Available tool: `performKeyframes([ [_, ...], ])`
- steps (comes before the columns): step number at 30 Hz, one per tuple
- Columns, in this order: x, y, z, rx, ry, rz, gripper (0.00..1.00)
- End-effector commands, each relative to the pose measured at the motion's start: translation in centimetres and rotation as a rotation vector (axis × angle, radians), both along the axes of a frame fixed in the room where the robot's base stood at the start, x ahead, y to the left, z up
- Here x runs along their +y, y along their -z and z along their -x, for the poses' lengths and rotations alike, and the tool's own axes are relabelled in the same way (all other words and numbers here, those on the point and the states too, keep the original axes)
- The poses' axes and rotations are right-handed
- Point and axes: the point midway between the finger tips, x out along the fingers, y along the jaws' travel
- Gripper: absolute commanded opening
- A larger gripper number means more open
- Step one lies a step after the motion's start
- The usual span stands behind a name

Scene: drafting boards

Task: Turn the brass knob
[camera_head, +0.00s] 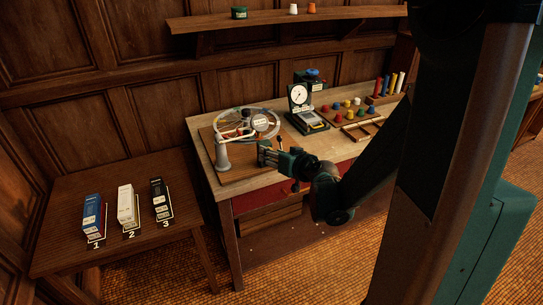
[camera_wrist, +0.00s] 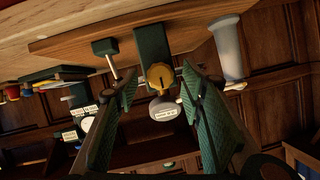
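The brass knob (camera_wrist: 159,76) is a round yellow dial with a dark mark, on a dark green block (camera_wrist: 151,43) in the wrist view. The block stands on a wooden board, which appears upside down there. My gripper (camera_wrist: 160,84) is open, its two green-padded fingers spread left and right of the knob in the picture. I see no finger touching the knob. In the head view my gripper (camera_head: 267,154) is low over the front of the board (camera_head: 240,177), and I cannot make out the knob there.
A grey post (camera_head: 222,155) stands on the board's left, close to one finger in the wrist view (camera_wrist: 228,50). A ringed apparatus (camera_head: 262,123) is behind. A dial gauge (camera_head: 298,95) and coloured pegs (camera_head: 348,110) are to the right. A side table (camera_head: 130,250) holds three boxes.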

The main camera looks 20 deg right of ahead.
Motion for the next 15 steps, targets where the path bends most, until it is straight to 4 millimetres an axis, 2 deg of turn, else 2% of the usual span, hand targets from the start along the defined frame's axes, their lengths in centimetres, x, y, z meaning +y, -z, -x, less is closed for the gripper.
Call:
performKeyframes([
  [6,0.12,0.34,-0.81,0.000,0.000,0.000,0.39],
  [15,0.11,0.34,-0.87,0.000,0.000,0.000,0.39],
])
